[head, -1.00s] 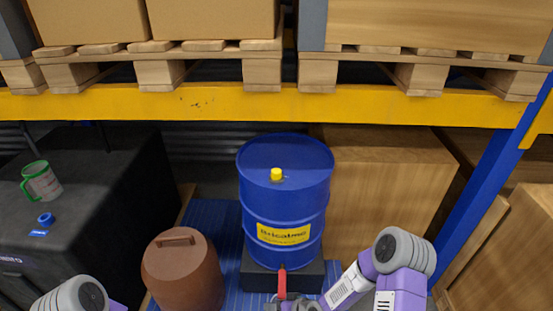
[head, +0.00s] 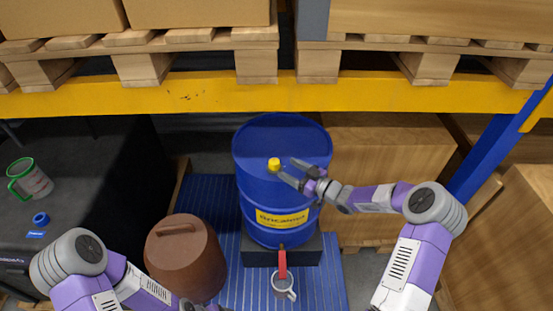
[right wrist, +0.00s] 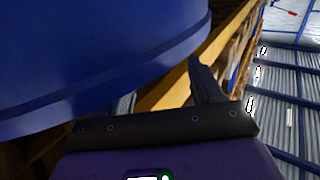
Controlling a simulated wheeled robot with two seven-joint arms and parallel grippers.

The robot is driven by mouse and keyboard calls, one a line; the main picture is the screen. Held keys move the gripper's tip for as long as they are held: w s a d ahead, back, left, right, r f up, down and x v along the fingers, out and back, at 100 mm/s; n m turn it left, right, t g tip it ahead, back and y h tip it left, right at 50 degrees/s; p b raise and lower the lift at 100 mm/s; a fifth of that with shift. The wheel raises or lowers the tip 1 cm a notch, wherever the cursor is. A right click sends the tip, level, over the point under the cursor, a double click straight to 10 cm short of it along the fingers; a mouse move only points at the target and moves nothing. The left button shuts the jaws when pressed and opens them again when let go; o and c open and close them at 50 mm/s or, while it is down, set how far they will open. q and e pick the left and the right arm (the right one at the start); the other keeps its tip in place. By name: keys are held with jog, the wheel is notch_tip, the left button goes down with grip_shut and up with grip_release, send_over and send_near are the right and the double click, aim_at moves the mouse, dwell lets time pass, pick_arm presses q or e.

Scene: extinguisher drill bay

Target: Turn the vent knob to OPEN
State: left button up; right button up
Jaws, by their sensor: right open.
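The yellow vent knob (head: 274,165) sits on top of the blue drum (head: 284,215) in the head view. My right gripper (head: 293,172) reaches in from the right over the drum's top. Its jaws are open, with the fingertips close to the right side of the knob; I cannot tell whether they touch it. In the right wrist view, the open fingers (right wrist: 165,85) show beside the blue drum wall (right wrist: 100,60), and the knob is out of sight. My left arm shows at the lower left of the head view, but its fingers are not visible.
A red-handled tap (head: 282,262) is at the drum's foot, above a grey mug (head: 284,286). A brown lidded container (head: 185,257) stands left. A black cabinet (head: 90,190) holds a measuring cup (head: 30,180) and blue cap (head: 41,218). A yellow beam (head: 190,93) crosses behind.

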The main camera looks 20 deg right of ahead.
aim_at(278, 163)
jog(key=x, duration=0.4)
jog(key=shift+w+a+f, duration=0.15)
jog(key=shift+w+a, duration=0.25)
jog(key=shift+a, duration=0.15)
jog(key=shift+w, duration=0.1)
